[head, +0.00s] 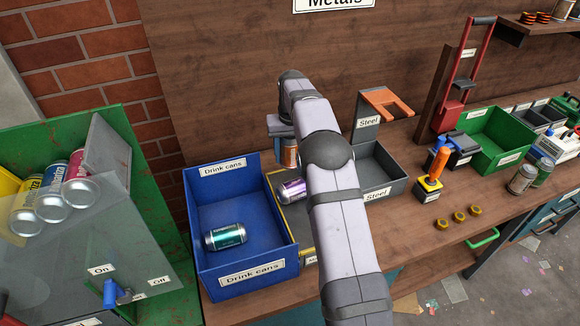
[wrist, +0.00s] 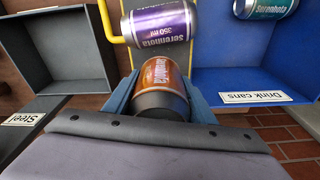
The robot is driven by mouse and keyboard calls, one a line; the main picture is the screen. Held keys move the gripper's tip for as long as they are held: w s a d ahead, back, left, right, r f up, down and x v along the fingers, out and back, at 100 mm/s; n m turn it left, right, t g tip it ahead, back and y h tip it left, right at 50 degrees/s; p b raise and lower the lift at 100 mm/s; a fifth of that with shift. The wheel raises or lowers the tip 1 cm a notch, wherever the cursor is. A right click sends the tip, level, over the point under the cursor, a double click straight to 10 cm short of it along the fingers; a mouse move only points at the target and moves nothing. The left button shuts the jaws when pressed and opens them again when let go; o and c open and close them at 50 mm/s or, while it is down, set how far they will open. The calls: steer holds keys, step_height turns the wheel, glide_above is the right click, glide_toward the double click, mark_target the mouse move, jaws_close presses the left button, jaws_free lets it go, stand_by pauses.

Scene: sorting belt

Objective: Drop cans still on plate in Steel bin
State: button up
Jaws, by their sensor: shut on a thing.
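My gripper (wrist: 158,92) is shut on an orange can (wrist: 160,78). In the head view the orange can (head: 289,153) hangs under my wrist, partly hidden by my arm. A purple can (head: 292,188) lies on its side on the grey plate (head: 299,222) with a yellow edge, just below the held can in the picture. It also shows beyond the held can in the wrist view (wrist: 160,22). The grey Steel bin (head: 384,187) stands right of my arm, and its visible part looks empty. In the wrist view the Steel bin (wrist: 62,82) is at the left.
A blue Drink cans bin (head: 248,272) left of the plate holds a teal can (head: 225,236). An orange forked piece (head: 386,103) sticks out above the Steel bin. A green-framed machine at far left holds several cans. Two cans stand at the right bench edge.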

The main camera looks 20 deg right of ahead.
steer(key=shift+r, duration=1.1)
steer(key=s+d+f+m+b, duration=0.2)
steer(key=s+d+f, duration=0.15)
steer(key=d, duration=0.75)
steer(key=s+d+f+m+b, duration=0.2)
steer(key=d+f+m, duration=0.15)
steer(key=d, duration=0.65)
steer(key=shift+n+h, duration=0.3)
steer(key=shift+n, duration=0.15)
steer(key=shift+w+d+f+p, duration=0.15)
steer(key=shift+f+p, duration=0.1)
steer(key=shift+f, duration=2.35)
steer(key=shift+w+a+f+p, duration=0.1)
steer(key=shift+f+p, duration=0.15)
steer(key=shift+f, duration=2.45)
steer(key=shift+f+b, duration=0.55)
steer(key=shift+f, duration=0.1)
